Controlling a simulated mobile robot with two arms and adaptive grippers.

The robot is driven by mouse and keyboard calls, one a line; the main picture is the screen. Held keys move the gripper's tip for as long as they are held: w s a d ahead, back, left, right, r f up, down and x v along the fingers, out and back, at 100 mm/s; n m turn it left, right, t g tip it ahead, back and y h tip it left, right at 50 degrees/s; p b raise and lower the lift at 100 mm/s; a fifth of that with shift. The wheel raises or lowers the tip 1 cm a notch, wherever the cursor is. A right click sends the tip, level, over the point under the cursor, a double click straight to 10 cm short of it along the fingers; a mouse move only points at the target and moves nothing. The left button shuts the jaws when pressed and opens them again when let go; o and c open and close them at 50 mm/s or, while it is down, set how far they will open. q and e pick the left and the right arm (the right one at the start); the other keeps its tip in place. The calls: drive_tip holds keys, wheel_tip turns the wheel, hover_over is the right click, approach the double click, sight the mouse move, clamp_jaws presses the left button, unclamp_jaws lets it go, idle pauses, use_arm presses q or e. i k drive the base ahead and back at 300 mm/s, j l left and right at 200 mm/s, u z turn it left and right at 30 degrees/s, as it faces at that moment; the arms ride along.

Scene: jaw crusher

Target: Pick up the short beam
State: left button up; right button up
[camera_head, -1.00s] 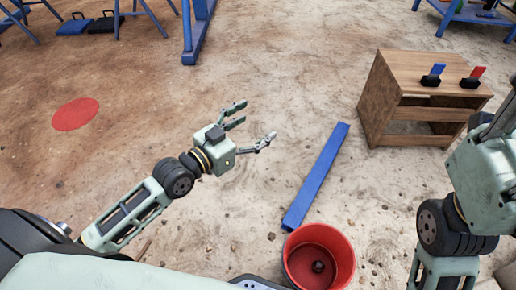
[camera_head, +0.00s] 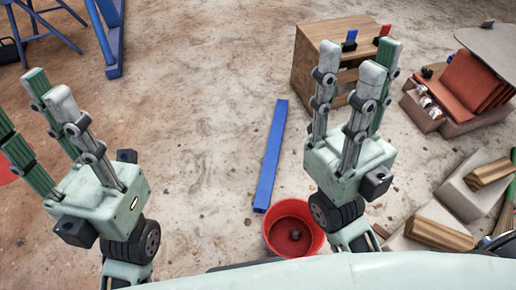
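A blue beam (camera_head: 271,155) lies flat on the sandy ground in the middle of the head view, its near end close to a red bucket. It is the loose beam I take for the short beam. My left gripper (camera_head: 35,105) is raised at the left, its fingers spread and empty, well apart from the beam. My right gripper (camera_head: 355,70) is raised right of the beam, its fingers apart with nothing between them. Neither gripper touches the beam.
The red bucket (camera_head: 293,229) holds a small dark lump. A wooden cabinet (camera_head: 314,65) stands behind my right gripper. Red panels (camera_head: 474,82), boxes and wood blocks (camera_head: 440,234) crowd the right. Blue stands are at the upper left. Ground left of the beam is clear.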

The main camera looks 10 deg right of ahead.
sight(263, 194)
drive_tip(key=i+j+u, duration=0.3)
drive_tip(key=j, duration=0.15)
drive_tip(key=i+j+u, duration=0.25)
drive_tip(key=j, duration=0.15)
drive_tip(key=i+j+u, duration=0.3)
drive_tip(key=i+j+z, duration=0.15)
drive_tip(key=i, duration=0.25)
drive_tip(key=i+j+z, duration=0.15)
drive_tip(key=i, duration=0.2)
drive_tip(key=i+l+z, duration=0.1)
drive_tip(key=i+z, duration=0.15)
drive_tip(key=z, duration=0.25)
drive_tip(key=i+z, duration=0.25)
drive_tip(key=z, duration=0.25)
drive_tip(key=i+j+z, duration=0.2)
drive_tip(key=z, duration=0.3)
drive_tip(key=i+j+z, duration=0.2)
drive_tip(key=z, duration=0.3)
drive_tip(key=i+z, duration=0.25)
drive_tip(key=z, duration=0.2)
drive_tip(key=i+j+z, duration=0.1)
drive_tip(key=z, duration=0.35)
drive_tip(key=i+j+z, duration=0.2)
drive_tip(key=z, duration=0.25)
drive_tip(key=i+j, duration=0.05)
drive_tip(key=i, duration=0.05)
